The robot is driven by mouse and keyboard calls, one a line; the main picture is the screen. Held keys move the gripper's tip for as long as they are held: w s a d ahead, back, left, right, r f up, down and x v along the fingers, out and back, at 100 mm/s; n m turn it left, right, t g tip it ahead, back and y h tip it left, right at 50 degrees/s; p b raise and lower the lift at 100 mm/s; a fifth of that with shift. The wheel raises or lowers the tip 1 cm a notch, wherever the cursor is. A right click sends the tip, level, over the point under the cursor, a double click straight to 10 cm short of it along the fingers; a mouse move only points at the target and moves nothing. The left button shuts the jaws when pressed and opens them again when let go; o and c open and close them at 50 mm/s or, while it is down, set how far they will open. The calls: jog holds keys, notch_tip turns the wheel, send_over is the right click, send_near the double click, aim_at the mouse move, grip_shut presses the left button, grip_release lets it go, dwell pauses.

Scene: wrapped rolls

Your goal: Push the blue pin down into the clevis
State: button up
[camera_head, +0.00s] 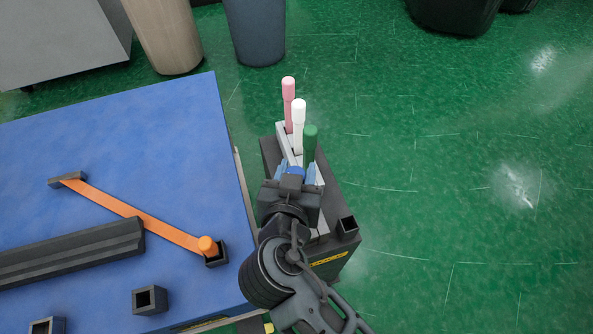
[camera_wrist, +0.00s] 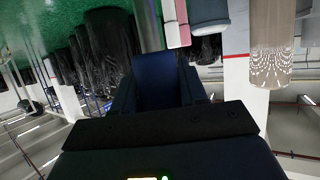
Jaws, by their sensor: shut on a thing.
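The blue pin (camera_head: 295,171) shows only as a small blue top at my gripper, in line with the other pins. My gripper (camera_head: 294,175) is shut on it, with light-blue fingers on both sides. The grey clevis (camera_head: 319,178) runs along a dark stand (camera_head: 345,240); my wrist and arm cover its near part. How deep the pin sits in the clevis is hidden. In the wrist view a dark blue shape (camera_wrist: 155,80) stands ahead of my gripper's dark body; I cannot tell if it is the pin.
Green (camera_head: 311,140), white (camera_head: 298,115) and pink (camera_head: 288,92) pins stand upright in a row just beyond my gripper. A blue-topped table (camera_head: 100,130) with an orange strap (camera_head: 120,208) is at left. Green floor (camera_head: 450,190) is open at right.

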jog(key=shift+f+b, duration=2.45)
jog(key=shift+f, duration=0.35)
jog(key=shift+b, duration=0.55)
jog(key=shift+f+b, duration=4.3)
jog(key=shift+f, duration=0.25)
jog(key=o, duration=1.3)
jog(key=shift+s, duration=0.1)
